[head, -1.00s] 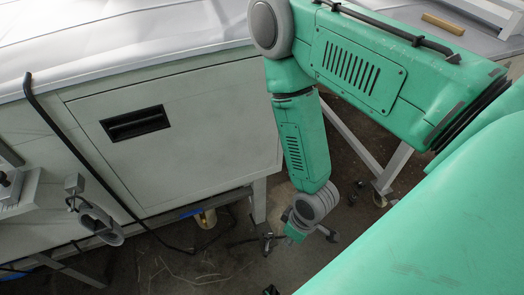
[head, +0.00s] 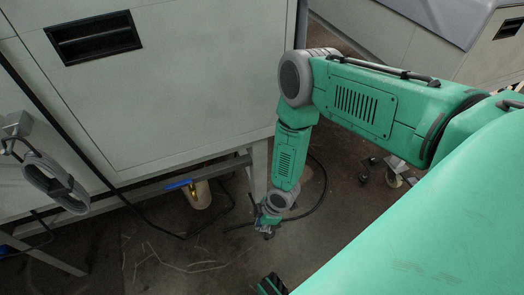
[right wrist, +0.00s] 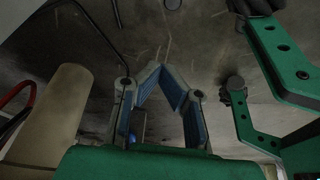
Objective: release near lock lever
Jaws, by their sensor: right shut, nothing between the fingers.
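My right gripper (head: 268,226) hangs low at the end of my green arm, in front of the cabinet's leg and above the dark floor. In the right wrist view its blue-padded fingers (right wrist: 155,72) meet at their tips, with nothing held between them. A blue lever handle (head: 178,184) sits under the cabinet, left of this gripper and apart from it. I cannot tell whether it is the lock lever. My left gripper cannot be made out.
The pale cabinet (head: 190,80) with a black recessed pull (head: 93,37) fills the upper left. A cream cylinder (head: 198,195) stands beneath it and shows in the right wrist view (right wrist: 55,115). A dark cable (head: 318,190) and thin debris lie on the floor. Wheeled supports stand at right.

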